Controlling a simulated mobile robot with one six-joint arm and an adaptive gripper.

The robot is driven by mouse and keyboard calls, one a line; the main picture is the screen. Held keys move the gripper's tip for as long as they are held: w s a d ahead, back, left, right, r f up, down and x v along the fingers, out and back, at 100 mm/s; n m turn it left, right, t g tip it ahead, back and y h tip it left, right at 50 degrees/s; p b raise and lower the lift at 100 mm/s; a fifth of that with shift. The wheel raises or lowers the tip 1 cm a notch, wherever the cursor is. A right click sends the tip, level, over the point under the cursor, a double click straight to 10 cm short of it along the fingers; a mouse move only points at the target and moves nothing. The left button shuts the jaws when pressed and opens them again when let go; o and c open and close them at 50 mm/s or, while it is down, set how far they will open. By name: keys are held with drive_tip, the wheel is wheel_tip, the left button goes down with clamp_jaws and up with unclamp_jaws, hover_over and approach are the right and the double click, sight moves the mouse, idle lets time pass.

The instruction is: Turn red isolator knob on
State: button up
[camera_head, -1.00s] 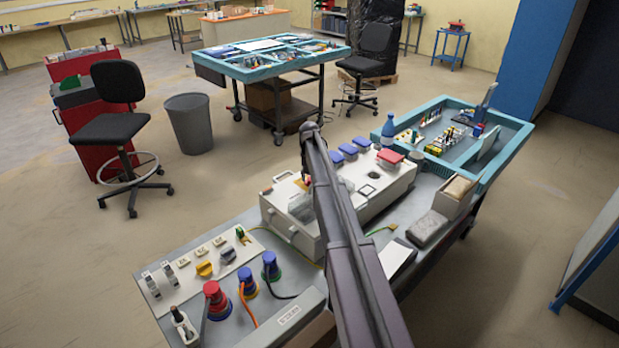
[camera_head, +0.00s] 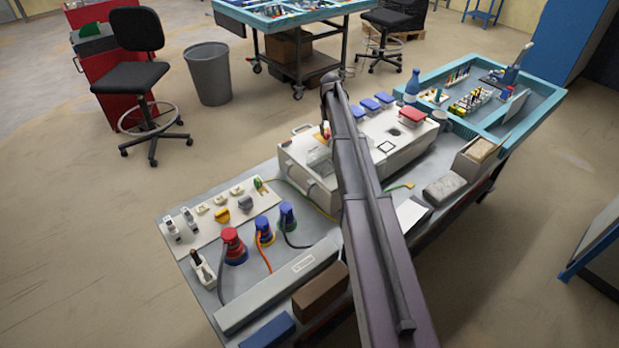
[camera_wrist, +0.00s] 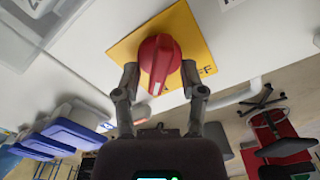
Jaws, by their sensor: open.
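The red isolator knob (camera_wrist: 160,62) sits on a yellow square plate (camera_wrist: 183,22) on a pale panel in the wrist view. Printed letters ending in "FF" show on the plate right of the knob. My gripper (camera_wrist: 159,78) is open, with one fingertip on each side of the knob's grip. I cannot tell whether the fingers touch it. In the head view the white box (camera_head: 310,160) stands on the bench, and my arm hides most of the knob's area.
Red and blue plugs with cables (camera_head: 233,246) stand on the bench at left. Blue boxes (camera_head: 370,104) and a red-lidded box (camera_head: 411,116) sit behind my arm. A teal-edged tray (camera_head: 545,108) is at right. Open floor lies left of the bench.

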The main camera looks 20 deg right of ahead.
drive_tip(key=n, duration=0.4)
drive_tip(key=shift+a, duration=0.1)
drive_tip(key=n, duration=0.4)
drive_tip(key=shift+a, duration=0.1)
drive_tip(key=n, duration=0.7)
drive_tip(key=shift+s+a, duration=0.1)
drive_tip(key=shift+s, duration=0.05)
wheel_tip(320, 180, up, 14)
drive_tip(key=p, duration=1.4)
drive_tip(key=s+a+f+m+b, duration=0.1)
drive_tip(key=s+a, duration=0.1)
drive_tip(key=s, duration=0.2)
drive_tip(key=s+a+f+m+b, duration=0.1)
drive_tip(key=s+a+m, duration=0.1)
drive_tip(key=s+a, duration=0.1)
drive_tip(key=s+a+f+m+b, duration=0.1)
drive_tip(key=s+a, duration=0.1)
drive_tip(key=s, duration=0.2)
drive_tip(key=shift+s+a+f+b, duration=0.3)
drive_tip(key=shift+s+f+b, duration=0.05)
drive_tip(key=shift+b, duration=0.05)
drive_tip(key=s+a+f+m+b, duration=0.2)
drive_tip(key=s+a+m, duration=0.1)
drive_tip(key=s, duration=0.5)
drive_tip(key=s+a+f+m+b, duration=0.2)
drive_tip(key=s+a+m, duration=0.1)
drive_tip(key=s, duration=0.5)
drive_tip(key=shift+a+f+m, duration=0.2)
drive_tip(key=shift+a+m, duration=0.1)
drive_tip(key=shift+a, duration=0.45)
